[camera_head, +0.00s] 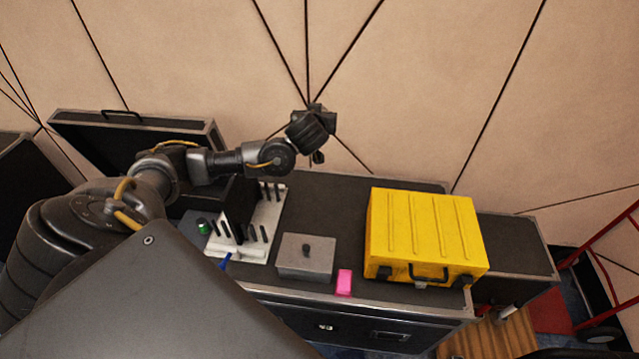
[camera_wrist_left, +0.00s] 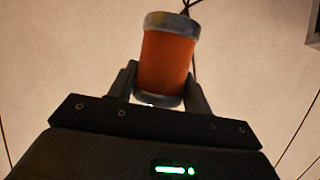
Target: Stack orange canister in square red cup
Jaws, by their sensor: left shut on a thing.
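My left gripper (camera_head: 318,128) is raised above the back of the black case top, in front of the wall, in the head view. In the left wrist view the gripper (camera_wrist_left: 160,88) is shut on the orange canister (camera_wrist_left: 166,62), which has grey end rims and stands out beyond the fingers, slightly tilted. In the head view I cannot make out the canister; the wrist and gripper hide it. I cannot identify a square red cup in either view. A small pink block-like thing (camera_head: 344,282) lies near the front edge of the case. My right gripper is not in view.
On the black case (camera_head: 330,205) stand a yellow toolbox (camera_head: 425,235), a grey box with a knob (camera_head: 305,257) and a white rack with black pegs (camera_head: 268,225). A green round thing (camera_head: 203,226) lies left of the rack. The case top behind the grey box is clear.

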